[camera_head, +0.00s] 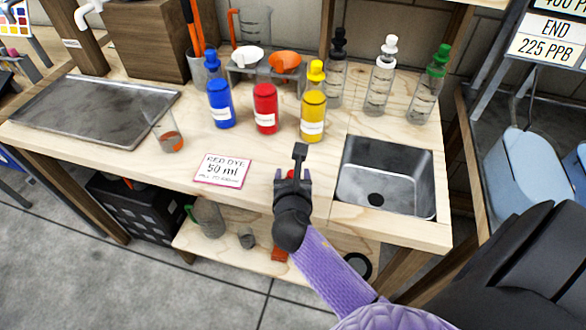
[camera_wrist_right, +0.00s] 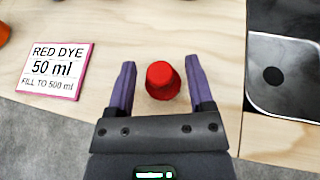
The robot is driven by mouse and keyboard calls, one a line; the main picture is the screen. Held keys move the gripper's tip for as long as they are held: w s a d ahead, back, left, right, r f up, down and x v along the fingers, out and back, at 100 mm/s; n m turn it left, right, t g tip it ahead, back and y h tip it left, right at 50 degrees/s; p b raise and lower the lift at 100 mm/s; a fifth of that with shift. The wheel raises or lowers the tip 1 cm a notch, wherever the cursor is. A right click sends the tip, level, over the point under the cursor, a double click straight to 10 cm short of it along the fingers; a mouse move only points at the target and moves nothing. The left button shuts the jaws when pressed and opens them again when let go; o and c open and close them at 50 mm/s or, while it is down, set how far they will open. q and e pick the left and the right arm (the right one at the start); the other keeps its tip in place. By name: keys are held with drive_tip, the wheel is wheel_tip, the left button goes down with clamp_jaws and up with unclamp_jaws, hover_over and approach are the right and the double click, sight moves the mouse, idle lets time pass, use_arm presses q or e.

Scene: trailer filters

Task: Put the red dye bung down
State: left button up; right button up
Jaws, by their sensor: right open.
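The red dye bung (camera_wrist_right: 163,80) sits on the wooden worktop between the parted fingers of my right gripper (camera_wrist_right: 160,88) in the right wrist view, with a gap on each side. In the head view my right gripper (camera_head: 293,182) is over the front edge of the worktop and hides most of the bung; a bit of red (camera_head: 292,173) shows between the fingers. The red dye bottle (camera_head: 265,108) stands behind, between the blue and yellow ones, with no bung visible in its neck. My left gripper is not in view.
A card reading "RED DYE 50 ml" (camera_head: 222,171) lies left of the gripper. A sink (camera_head: 388,178) is to the right. A blue bottle (camera_head: 219,103), a yellow bottle (camera_head: 313,115) and a beaker (camera_head: 168,135) stand farther back. Bare worktop lies between the bottles and my gripper.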

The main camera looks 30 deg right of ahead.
drive_tip(key=p+v, duration=0.3)
drive_tip(key=v, duration=0.7)
drive_tip(key=s+a+f+m+g+y, duration=0.2)
drive_tip(key=s+f+m+g+y, duration=0.15)
drive_tip(key=f, duration=0.65)
drive_tip(key=s+a+f+m+g+y, duration=0.2)
drive_tip(key=s+f+m, duration=0.3)
drive_tip(key=f, duration=0.5)
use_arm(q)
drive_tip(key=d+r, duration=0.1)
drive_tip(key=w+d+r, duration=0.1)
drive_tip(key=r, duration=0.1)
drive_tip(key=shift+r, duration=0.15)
use_arm(e)
drive_tip(key=s+d+f+m+g, duration=0.1)
drive_tip(key=s+f+m, duration=0.2)
drive_tip(key=s+m, duration=0.3)
drive_tip(key=s+d+f+m+g+y, duration=0.1)
drive_tip(key=s+f+m+g, duration=0.1)
drive_tip(key=s+f+m, duration=0.2)
drive_tip(key=s+d+f+m+g, duration=0.1)
drive_tip(key=s+f+m+g, duration=0.1)
drive_tip(key=s+m, duration=0.6)
drive_tip(key=s+f, duration=0.1)
drive_tip(key=s, duration=0.2)
drive_tip(key=shift+s+d+f+y, duration=0.3)
drive_tip(key=shift+s+d+y, duration=0.05)
drive_tip(key=shift+d, duration=0.05)
